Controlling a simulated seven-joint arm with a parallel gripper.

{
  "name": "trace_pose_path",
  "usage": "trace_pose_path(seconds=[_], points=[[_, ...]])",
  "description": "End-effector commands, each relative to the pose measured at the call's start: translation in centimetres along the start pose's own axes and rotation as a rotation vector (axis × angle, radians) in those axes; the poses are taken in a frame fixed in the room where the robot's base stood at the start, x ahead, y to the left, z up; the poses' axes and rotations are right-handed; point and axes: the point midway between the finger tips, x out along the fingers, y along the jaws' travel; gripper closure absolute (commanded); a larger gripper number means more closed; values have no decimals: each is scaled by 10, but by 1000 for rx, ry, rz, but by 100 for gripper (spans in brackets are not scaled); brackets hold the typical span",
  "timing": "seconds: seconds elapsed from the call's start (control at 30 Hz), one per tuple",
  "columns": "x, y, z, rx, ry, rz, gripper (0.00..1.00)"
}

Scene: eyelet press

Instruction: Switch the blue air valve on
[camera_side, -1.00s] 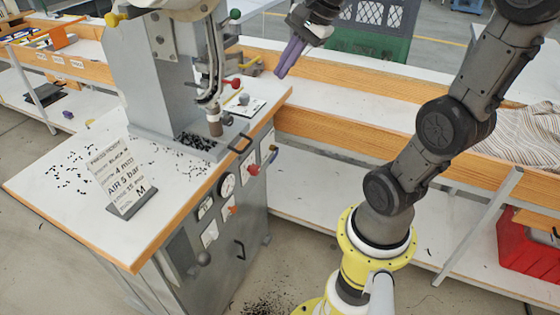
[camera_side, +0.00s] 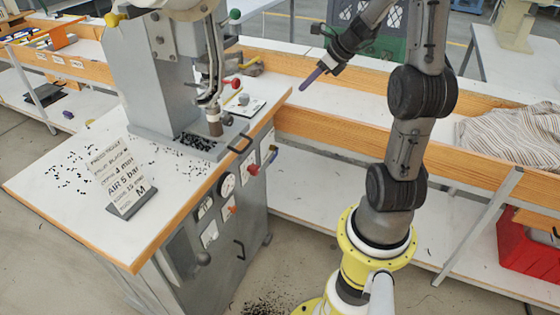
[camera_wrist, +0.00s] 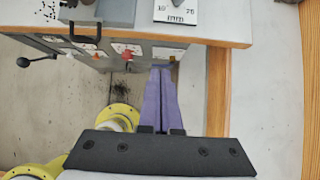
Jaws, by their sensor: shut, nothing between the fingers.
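The blue air valve (camera_side: 272,154) is a small blue handle on the press cabinet's front panel, at its right end near the table edge. My gripper (camera_side: 303,87) has long purple fingers that are shut and empty. In the side view it hangs above and to the right of the valve, apart from it, with fingers pointing down and left. In the wrist view my fingers (camera_wrist: 160,72) point toward the panel edge.
A wooden-edged bench (camera_side: 330,139) runs behind and to the right. Open space lies in front of the panel.

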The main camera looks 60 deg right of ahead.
Motion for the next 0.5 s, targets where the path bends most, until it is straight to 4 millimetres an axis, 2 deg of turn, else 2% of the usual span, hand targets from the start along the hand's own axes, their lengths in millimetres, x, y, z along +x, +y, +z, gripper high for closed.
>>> trace_pose_path(seconds=[0.1,0.5], points=[[33,2,-27,9,7,8,100],[142,3,-109,9,9,9,100]])
